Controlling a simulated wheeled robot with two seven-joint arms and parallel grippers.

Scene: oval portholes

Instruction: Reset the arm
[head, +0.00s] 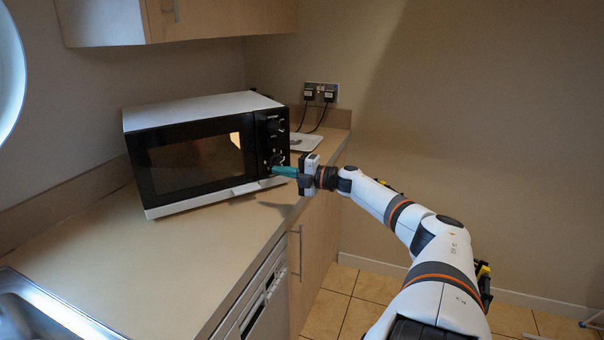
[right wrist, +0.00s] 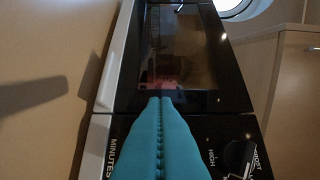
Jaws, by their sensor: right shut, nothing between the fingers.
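My right arm comes in from the lower right in the head view and reaches to the microwave. My right gripper (head: 276,170) has teal fingers, shut together and empty, at the lower right of the microwave front, by the control panel. In the right wrist view the closed teal fingers (right wrist: 160,135) lie in front of the black panel, with the dial to their right. I cannot tell whether the fingertips touch the panel. The black and white microwave (head: 190,160) stands on the counter with its door shut. My left gripper is not in view.
The counter (head: 170,260) is clear in front of the microwave, with a sink (head: 40,310) at the lower left. A wall cabinet (head: 180,20) hangs above. Two plugs sit in a wall socket (head: 321,93) behind. Tiled floor (head: 350,300) is at the right.

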